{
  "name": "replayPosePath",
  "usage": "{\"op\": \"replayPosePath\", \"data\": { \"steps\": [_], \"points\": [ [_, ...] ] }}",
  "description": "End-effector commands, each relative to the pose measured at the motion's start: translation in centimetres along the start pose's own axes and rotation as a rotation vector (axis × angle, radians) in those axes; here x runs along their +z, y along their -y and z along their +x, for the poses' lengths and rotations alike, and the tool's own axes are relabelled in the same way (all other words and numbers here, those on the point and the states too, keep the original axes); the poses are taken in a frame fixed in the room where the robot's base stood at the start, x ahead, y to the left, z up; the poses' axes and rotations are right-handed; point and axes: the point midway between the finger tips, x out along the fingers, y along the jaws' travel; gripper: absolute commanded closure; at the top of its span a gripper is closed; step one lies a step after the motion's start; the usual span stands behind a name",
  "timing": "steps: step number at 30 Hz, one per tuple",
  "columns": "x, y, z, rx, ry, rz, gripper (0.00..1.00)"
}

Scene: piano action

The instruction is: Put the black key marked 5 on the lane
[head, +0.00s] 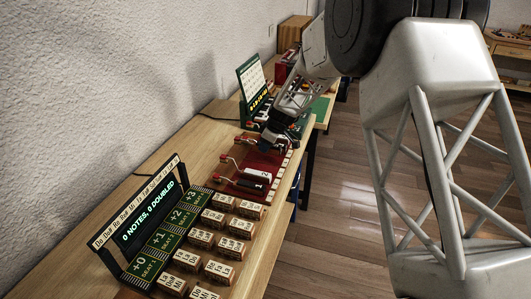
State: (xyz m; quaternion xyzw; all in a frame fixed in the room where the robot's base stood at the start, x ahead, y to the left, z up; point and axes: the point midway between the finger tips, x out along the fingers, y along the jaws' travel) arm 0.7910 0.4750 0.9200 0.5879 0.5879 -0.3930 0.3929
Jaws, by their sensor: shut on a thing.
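My gripper (267,143) is at the far end of a red base (268,162), low over it. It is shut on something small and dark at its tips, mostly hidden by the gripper. I cannot read a 5 or any other mark there. White pieces marked 2 (257,173) and 1 (251,184) lie on the near part of the red base, with black parts beside them. A row of pale blocks runs along its right edge. I cannot tell which part is the lane.
Nearer stands a green panel (165,240) with a lit display (148,215) and rows of lettered wooden blocks (213,218). Behind my gripper are a charted green board (254,84) and a wooden box (294,31). The wall borders the table's left; open floor lies right.

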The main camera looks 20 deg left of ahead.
Motion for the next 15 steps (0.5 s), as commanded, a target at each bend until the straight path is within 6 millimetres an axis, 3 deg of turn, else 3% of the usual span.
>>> {"op": "replayPosePath", "data": {
  "steps": [5, 15],
  "points": [
    [0.1, 0.0, 0.3, 0.000, 0.000, 0.001, 0.99],
    [1.2, 0.0, 3.0, 0.001, 0.000, 0.000, 0.99]
  ]
}}
